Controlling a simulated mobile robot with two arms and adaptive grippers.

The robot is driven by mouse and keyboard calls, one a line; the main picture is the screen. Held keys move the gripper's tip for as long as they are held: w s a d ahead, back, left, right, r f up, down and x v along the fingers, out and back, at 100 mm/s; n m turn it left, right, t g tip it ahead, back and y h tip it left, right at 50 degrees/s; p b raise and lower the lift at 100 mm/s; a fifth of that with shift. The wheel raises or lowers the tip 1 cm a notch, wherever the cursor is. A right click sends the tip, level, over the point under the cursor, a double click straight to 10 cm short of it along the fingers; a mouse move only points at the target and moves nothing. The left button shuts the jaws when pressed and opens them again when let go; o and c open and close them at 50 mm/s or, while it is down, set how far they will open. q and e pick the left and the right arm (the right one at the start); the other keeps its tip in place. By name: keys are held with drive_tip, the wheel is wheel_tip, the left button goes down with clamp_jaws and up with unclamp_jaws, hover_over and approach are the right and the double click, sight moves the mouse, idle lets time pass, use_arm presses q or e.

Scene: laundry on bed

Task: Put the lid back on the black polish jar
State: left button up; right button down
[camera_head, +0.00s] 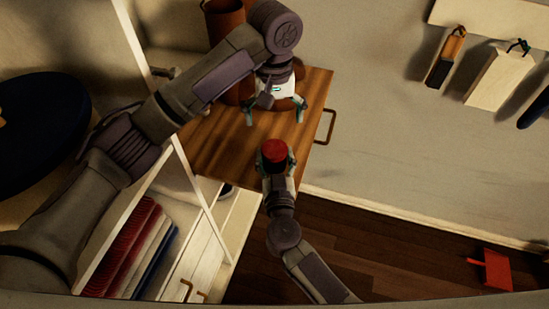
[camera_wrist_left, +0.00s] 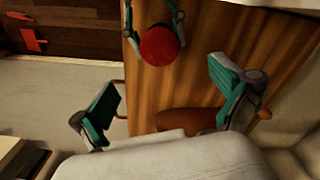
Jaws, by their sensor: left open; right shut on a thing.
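A round red-topped thing (camera_head: 274,150) is in my right gripper (camera_head: 276,160), whose fingers close around its sides above the front part of the wooden top. It also shows in the left wrist view (camera_wrist_left: 160,45); I cannot tell whether it is the lid alone or a lidded jar. My left gripper (camera_head: 275,119) is open and empty, farther back over the wooden top. Below it lies a brown rounded thing (camera_wrist_left: 188,120), partly hidden by the gripper. I cannot make out a black polish jar; it may be hidden by a gripper.
The wooden top (camera_head: 225,140) has a handle (camera_head: 326,126) on its right side. A tall brown container (camera_head: 222,22) stands at the back, partly behind my left arm. Folded cloths (camera_head: 135,245) are on the lower left shelf. A red dustpan-like thing (camera_head: 495,268) lies on the floor. Brushes (camera_head: 447,58) hang on the wall.

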use_arm(q)
wheel_tip(320, 180, up, 8)
drive_tip(key=shift+f, duration=0.25)
use_arm(e)
drive_tip(key=shift+c, duration=0.6)
unclamp_jaws()
drive_tip(key=s, duration=1.2)
drive_tip(key=shift+d, duration=0.45)
